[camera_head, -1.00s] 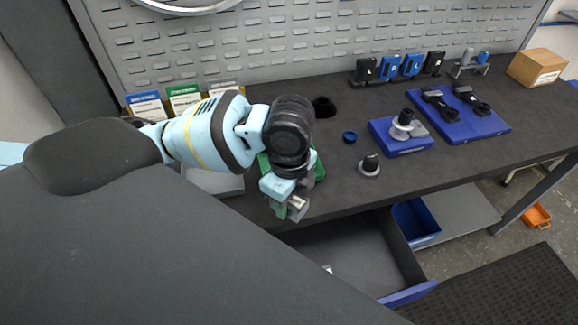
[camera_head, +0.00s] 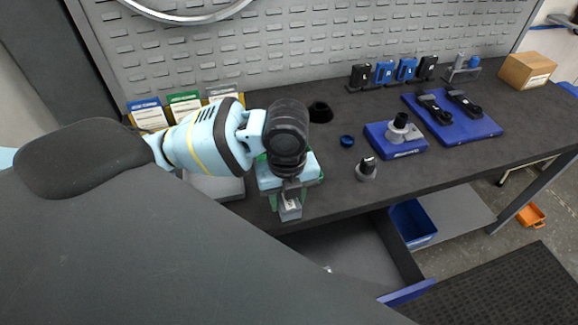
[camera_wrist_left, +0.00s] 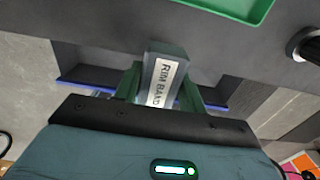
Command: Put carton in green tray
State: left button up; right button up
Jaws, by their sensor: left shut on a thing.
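My left gripper (camera_head: 287,197) is shut on a small grey carton (camera_head: 290,211) above the front edge of the workbench. In the left wrist view the carton (camera_wrist_left: 163,75) sits between the green fingers of the gripper (camera_wrist_left: 160,88), and its white label reads "RIM BAND". The green tray (camera_wrist_left: 222,8) shows at the top of the left wrist view, apart from the carton. In the head view my left wrist hides most of the tray. My right gripper is not in view.
An open drawer (camera_head: 345,255) lies below the bench edge. A grey-and-black knob-like part (camera_head: 366,170), a blue cap (camera_head: 347,141) and a blue stand base (camera_head: 396,140) sit to the right on the bench. A cardboard box (camera_head: 527,70) stands at the far right.

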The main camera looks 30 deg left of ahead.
pick_arm(q)
jog(key=w+a, duration=0.2)
jog(key=w, duration=0.1)
jog(key=w+a+f, duration=0.1)
jog(key=w+a, duration=0.1)
jog(key=w, duration=0.2)
jog(key=w+a, duration=0.3)
jog(key=w, duration=0.1)
jog(key=shift+w+f+b, duration=0.15)
jog(key=shift+b, duration=0.25)
jog(key=shift+w, duration=0.1)
jog(key=shift+w+a, duration=0.3)
jog(key=shift+f, duration=1.75)
jog(key=shift+f, duration=0.2)
jog(key=o, duration=1)
jog(key=shift+r, duration=0.1)
notch_tip(320, 180, up, 12)
jog(key=shift+r+p, duration=0.1)
jog(key=shift+p, duration=0.25)
